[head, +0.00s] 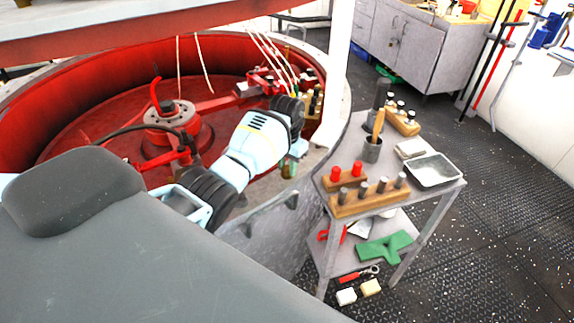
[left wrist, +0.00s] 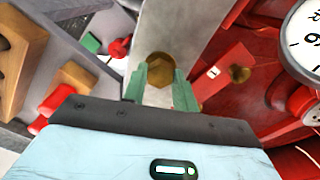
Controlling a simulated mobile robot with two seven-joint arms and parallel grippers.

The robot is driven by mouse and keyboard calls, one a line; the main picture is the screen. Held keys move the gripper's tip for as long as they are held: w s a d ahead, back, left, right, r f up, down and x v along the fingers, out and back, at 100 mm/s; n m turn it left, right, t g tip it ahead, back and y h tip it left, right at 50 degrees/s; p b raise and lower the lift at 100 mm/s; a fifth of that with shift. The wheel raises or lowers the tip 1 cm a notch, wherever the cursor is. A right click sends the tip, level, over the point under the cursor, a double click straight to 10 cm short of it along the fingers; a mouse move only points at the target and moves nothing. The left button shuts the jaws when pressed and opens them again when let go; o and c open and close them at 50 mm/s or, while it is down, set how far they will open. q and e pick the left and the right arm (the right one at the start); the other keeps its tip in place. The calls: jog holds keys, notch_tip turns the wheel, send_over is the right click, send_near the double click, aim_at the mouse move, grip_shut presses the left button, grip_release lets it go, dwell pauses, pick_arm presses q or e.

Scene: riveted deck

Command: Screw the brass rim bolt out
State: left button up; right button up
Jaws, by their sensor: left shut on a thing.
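The brass rim bolt (left wrist: 160,62) shows in the left wrist view as a hexagonal head on the pale grey rim (left wrist: 190,30). My left gripper (left wrist: 160,78) has its two green fingers on either side of the bolt head and is shut on it. In the head view my left gripper (head: 289,168) points down at the rim of the big round red vessel (head: 50,128). My right gripper is in neither view.
A red block (left wrist: 222,75) with a brass knob (left wrist: 240,73) and a dial gauge (left wrist: 308,40) lie close right of the fingers.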

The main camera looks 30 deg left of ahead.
pick_arm(q)
jog(key=shift+s+d+f, duration=0.1)
jog(key=shift+s+f, duration=0.15)
jog(key=shift+f, duration=0.25)
jog(key=o, duration=0.7)
jog(key=shift+o, duration=1.4)
jog(key=shift+w+r, duration=0.1)
jog(key=shift+r, duration=0.15)
jog(key=shift+w+a+r, duration=0.1)
jog(key=shift+a+r, duration=0.1)
